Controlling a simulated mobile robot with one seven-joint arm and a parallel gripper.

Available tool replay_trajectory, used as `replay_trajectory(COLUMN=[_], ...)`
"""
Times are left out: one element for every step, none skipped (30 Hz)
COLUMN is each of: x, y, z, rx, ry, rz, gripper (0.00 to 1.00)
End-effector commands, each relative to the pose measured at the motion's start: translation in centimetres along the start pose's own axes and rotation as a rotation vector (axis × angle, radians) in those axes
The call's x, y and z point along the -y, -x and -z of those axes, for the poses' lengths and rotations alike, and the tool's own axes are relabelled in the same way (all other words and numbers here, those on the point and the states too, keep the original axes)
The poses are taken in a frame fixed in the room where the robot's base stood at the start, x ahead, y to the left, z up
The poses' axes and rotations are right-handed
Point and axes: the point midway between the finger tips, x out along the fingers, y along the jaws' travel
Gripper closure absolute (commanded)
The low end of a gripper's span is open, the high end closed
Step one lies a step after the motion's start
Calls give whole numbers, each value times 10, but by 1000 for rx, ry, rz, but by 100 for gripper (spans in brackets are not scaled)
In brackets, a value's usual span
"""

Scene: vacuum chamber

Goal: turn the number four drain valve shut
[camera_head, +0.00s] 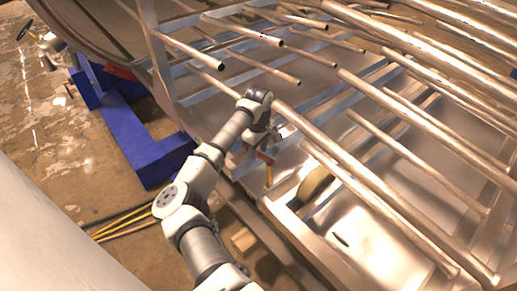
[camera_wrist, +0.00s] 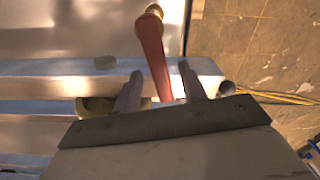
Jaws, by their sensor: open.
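A valve with a red lever handle (camera_wrist: 152,48) and a brass-coloured end (camera_wrist: 153,10) is in the wrist view. In the head view its red part (camera_head: 265,157) shows small, with a brass stem (camera_head: 269,176) below it. No number is readable on it. My gripper (camera_wrist: 162,88) is open, one finger on each side of the lever's near end. I cannot tell whether either finger touches the lever. In the head view my gripper (camera_head: 262,140) is at the frame's edge, partly hidden by my wrist.
Long metal pipes (camera_head: 400,150) run across the frame to the right of my arm. A round tan piece (camera_head: 316,184) sits in the frame nearby. A blue support (camera_head: 155,158) stands at left. Yellow rods (camera_head: 122,220) lie on the open brown floor (camera_head: 75,150).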

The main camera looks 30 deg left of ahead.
Motion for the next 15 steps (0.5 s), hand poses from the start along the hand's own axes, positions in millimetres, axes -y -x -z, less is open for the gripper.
replay_trajectory(x=[0, 0, 0, 0, 0, 0, 0, 0, 0, 0, 0, 0, 0, 0, 0], y=[0, 0, 0, 0, 0, 0, 0, 0, 0, 0, 0, 0, 0, 0, 0], z=[0, 0, 0, 0, 0, 0, 0, 0, 0, 0, 0, 0, 0, 0, 0], rx=[0, 0, 0, 0, 0, 0, 0, 0, 0, 0, 0, 0, 0, 0, 0], ry=[0, 0, 0, 0, 0, 0, 0, 0, 0, 0, 0, 0, 0, 0, 0], rz=[0, 0, 0, 0, 0, 0, 0, 0, 0, 0, 0, 0, 0, 0, 0], gripper=[58, 58, 61, 65, 69, 74, 78, 82, 87, 91, 95, 100, 100, 100, 100])
